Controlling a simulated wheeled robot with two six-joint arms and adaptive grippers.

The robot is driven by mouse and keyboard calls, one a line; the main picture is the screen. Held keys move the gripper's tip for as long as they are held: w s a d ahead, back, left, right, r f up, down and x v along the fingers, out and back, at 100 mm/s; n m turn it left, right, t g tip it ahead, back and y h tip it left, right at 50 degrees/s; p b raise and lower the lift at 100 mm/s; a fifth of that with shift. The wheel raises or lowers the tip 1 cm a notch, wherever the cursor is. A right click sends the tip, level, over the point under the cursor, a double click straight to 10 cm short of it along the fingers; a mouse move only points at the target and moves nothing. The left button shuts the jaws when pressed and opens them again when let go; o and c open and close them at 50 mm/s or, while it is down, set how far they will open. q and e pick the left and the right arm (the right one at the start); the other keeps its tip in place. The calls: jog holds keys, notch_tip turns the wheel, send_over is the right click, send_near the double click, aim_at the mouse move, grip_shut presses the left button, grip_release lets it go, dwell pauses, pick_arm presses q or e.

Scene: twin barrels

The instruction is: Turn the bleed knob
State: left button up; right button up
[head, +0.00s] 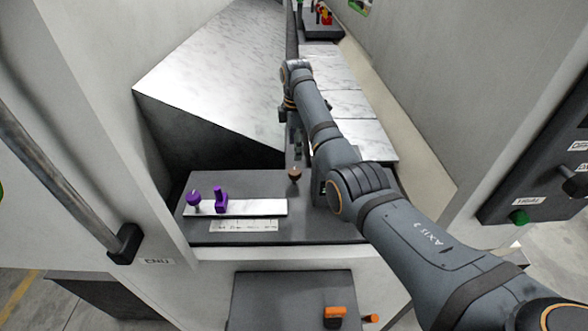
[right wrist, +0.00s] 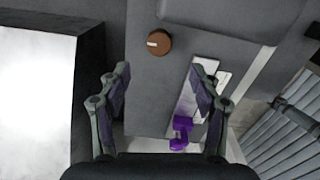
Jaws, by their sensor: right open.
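A round brown knob (head: 295,174) stands on the dark grey panel, right of the purple parts, just below my right gripper in the head view. In the right wrist view the brown knob (right wrist: 158,42) shows a pale mark on its top and lies ahead of the fingers, roughly centred between them. I see no label naming it the bleed knob. My right gripper (right wrist: 161,75) is open and empty, its two fingers wide apart and clear of the knob. In the head view the right gripper (head: 298,140) is small and partly hidden by my arm. My left gripper is not in view.
A purple knob (head: 194,197) and a purple lever (head: 220,200) stand by a white strip (head: 262,207) on the dark panel (head: 240,182). A marble-topped block (head: 215,75) rises behind. White walls close in both sides. An orange part (head: 334,316) sits lower in front.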

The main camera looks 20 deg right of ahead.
aim_at(295, 171)
notch_tip(295, 171, down, 9)
jog(key=shift+w+f+p, duration=0.15)
jog(key=shift+p, duration=0.7)
jog(key=shift+w+f, duration=0.1)
jog(key=shift+f, duration=0.35)
jog(key=c, duration=1.2)
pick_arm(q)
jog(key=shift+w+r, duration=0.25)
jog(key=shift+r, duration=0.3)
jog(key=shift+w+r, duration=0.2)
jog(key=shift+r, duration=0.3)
pick_arm(e)
jog(key=shift+o, duration=0.2)
